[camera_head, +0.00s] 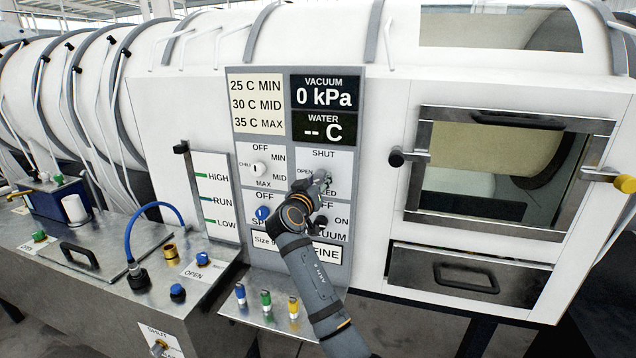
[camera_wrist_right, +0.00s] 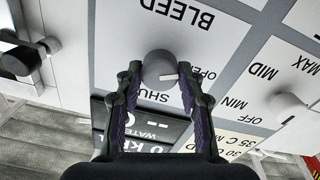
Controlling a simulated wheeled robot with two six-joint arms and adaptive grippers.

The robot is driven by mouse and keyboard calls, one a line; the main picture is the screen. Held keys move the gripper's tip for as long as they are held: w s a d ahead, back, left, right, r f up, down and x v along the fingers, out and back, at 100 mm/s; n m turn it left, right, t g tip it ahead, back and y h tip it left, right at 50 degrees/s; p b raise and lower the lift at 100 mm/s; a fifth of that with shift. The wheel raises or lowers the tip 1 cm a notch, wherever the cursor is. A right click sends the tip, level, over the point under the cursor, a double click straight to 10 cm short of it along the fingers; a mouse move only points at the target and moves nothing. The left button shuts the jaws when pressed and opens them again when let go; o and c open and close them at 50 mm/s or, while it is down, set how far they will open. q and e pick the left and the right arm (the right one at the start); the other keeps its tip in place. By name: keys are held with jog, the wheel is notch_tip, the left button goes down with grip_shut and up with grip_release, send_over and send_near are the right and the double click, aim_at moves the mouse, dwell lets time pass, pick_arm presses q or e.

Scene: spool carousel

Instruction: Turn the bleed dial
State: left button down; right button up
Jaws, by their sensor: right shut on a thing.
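The bleed dial (camera_wrist_right: 158,66) is a round grey knob on the panel, with a white pointer mark. In the right wrist view, which shows the panel upside down, its mark points to the right, towards the word OPEN; SHUT is below it and BLEED above. My right gripper (camera_wrist_right: 158,82) has one finger on each side of the dial and is shut on it. In the head view my right gripper (camera_head: 322,182) reaches up from below and mostly hides the dial. My left gripper is not in view.
The display panel (camera_head: 325,93) reads vacuum 0 kPa and water -- C. A chill dial (camera_head: 259,169) and a blue knob (camera_head: 262,213) are left of my gripper; a black vacuum knob (camera_head: 320,222) is just below. A black-knobbed lever (camera_head: 396,158) sticks out at right.

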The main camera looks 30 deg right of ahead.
jog(key=n, duration=0.3)
jog(key=shift+n+p, duration=0.4)
jog(key=n+p, duration=0.2)
jog(key=n, duration=0.2)
jog(key=shift+r+n, duration=0.1)
jog(key=shift+n, duration=0.2)
jog(key=n+p, duration=0.2)
jog(key=n, duration=0.1)
jog(key=shift+n, duration=0.4)
jog(key=shift+n+t+p, duration=0.3)
jog(key=shift+n+p, duration=1.35)
jog(key=shift+n, duration=0.65)
jog(key=o, duration=0.9)
jog(key=shift+d, duration=0.1)
jog(key=shift+o, duration=1.4)
jog(key=shift+d, duration=0.1)
